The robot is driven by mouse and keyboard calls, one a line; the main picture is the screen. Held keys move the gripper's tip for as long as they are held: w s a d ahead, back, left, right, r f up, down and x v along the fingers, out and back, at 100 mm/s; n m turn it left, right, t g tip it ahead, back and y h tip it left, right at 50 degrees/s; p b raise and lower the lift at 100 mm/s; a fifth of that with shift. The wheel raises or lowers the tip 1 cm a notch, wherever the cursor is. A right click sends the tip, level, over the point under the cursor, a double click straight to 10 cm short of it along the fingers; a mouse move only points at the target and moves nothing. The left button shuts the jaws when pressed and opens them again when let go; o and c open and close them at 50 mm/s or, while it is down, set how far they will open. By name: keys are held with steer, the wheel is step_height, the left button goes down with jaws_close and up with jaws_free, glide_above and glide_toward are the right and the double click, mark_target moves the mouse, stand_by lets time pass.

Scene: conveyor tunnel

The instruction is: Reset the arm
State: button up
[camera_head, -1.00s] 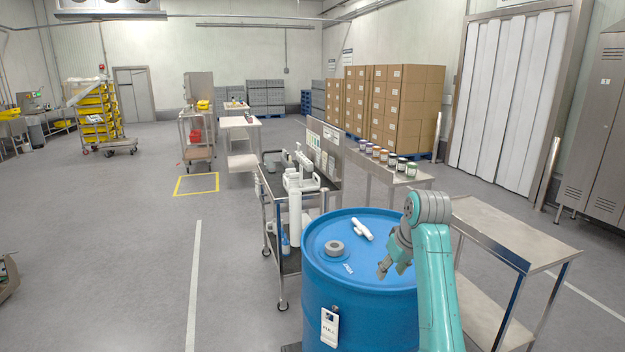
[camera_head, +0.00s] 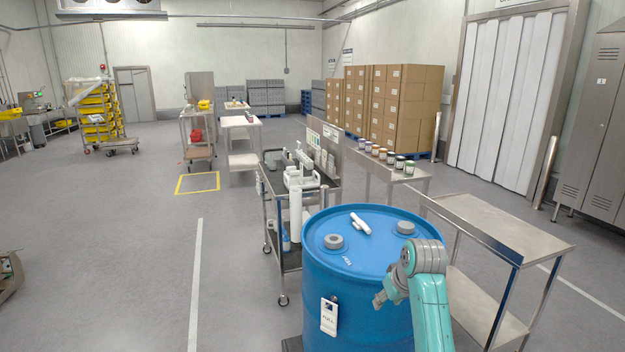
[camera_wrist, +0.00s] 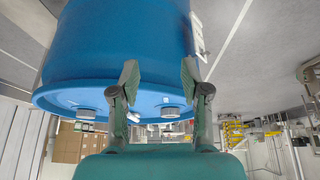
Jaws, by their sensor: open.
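My gripper (camera_head: 380,298) is at the end of my teal arm, in front of the right side of a blue drum (camera_head: 330,282). In the wrist view my gripper (camera_wrist: 158,78) shows two dark fingers spread apart with nothing between them. The drum wall (camera_wrist: 120,45) lies beyond the fingers, and the picture appears upside down. I cannot tell the exact gap between fingers and drum. On the drum lid are two grey caps and a white object (camera_head: 360,223) lying loose.
A steel table (camera_head: 510,228) stands close on the right of the drum. A dark cart (camera_head: 283,258) with white bottles is behind it on the left. Small jars (camera_head: 399,164) line a bench behind. The floor on the left (camera_head: 120,270) is open.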

steer(key=s+f+m+t, duration=0.1)
steer(key=s+f+t, duration=0.1)
steer(key=s+f, duration=0.85)
steer(key=s+f+m+t, duration=0.1)
steer(key=s+f, duration=0.7)
steer(key=f, duration=0.5)
steer(key=s+f+t, duration=0.2)
steer(key=s+f, duration=0.1)
steer(key=s, duration=0.7)
steer(key=s+r+t+h, duration=0.1)
steer(key=s+r, duration=0.1)
steer(key=s, duration=0.8)
steer(key=s+r+t, duration=0.1)
steer(key=s+r, duration=0.1)
steer(key=s, duration=0.7)
steer(key=s+r+m+t, duration=0.1)
steer(key=s+r+t, duration=0.1)
steer(key=s+r, duration=1.2)
steer(key=shift+s+a+r+t, duration=0.15)
steer(key=shift+a+r+t, duration=0.15)
steer(key=shift+a+r, duration=0.1)
